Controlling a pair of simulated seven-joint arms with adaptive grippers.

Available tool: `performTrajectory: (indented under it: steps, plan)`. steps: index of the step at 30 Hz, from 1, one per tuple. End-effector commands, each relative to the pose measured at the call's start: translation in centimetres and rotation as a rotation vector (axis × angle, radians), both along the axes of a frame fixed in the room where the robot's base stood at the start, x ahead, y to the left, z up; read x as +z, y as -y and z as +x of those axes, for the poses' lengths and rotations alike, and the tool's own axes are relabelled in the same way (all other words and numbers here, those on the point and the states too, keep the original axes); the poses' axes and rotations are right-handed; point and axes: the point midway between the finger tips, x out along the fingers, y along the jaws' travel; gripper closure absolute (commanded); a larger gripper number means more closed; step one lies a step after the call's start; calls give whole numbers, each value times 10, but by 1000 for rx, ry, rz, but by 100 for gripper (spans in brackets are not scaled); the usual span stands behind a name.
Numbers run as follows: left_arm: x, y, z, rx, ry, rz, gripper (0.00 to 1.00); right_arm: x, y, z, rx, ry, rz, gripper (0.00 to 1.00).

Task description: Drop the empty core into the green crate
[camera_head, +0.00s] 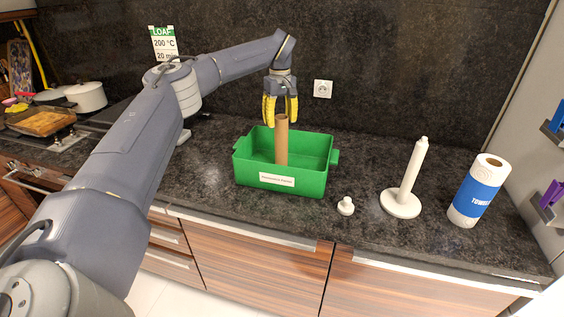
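The empty core (281,142) is a brown cardboard tube, upright, with its lower part inside the green crate (253,180). The crate stands on the dark counter with a white label on its front. My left gripper (281,117) is above the crate, pointing down. Its yellow fingers lie on either side of the tube's upper end and appear closed on it. Whether the tube's lower end touches the crate floor cannot be told. My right gripper is not in view.
A white holder (402,203) with an upright post stands right of the crate, with a small white knob (346,206) between them. A blue-wrapped towel roll (474,196) stands further right. Pots (86,97) and a tray (42,122) are at far left.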

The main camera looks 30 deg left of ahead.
Motion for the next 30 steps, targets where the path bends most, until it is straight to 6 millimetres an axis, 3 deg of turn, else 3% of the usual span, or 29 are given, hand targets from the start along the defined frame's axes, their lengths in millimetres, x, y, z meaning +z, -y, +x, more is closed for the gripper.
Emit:
performTrajectory:
  steps: [11, 24, 30]
  plan:
    - [9, 0, 0, 0, 2, 1, 48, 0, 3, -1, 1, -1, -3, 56]
    - [81, 0, 0, 2, 3, 1, 48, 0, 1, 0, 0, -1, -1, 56]
    - [106, 0, 0, 1, 1, 2, 48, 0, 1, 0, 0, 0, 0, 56]
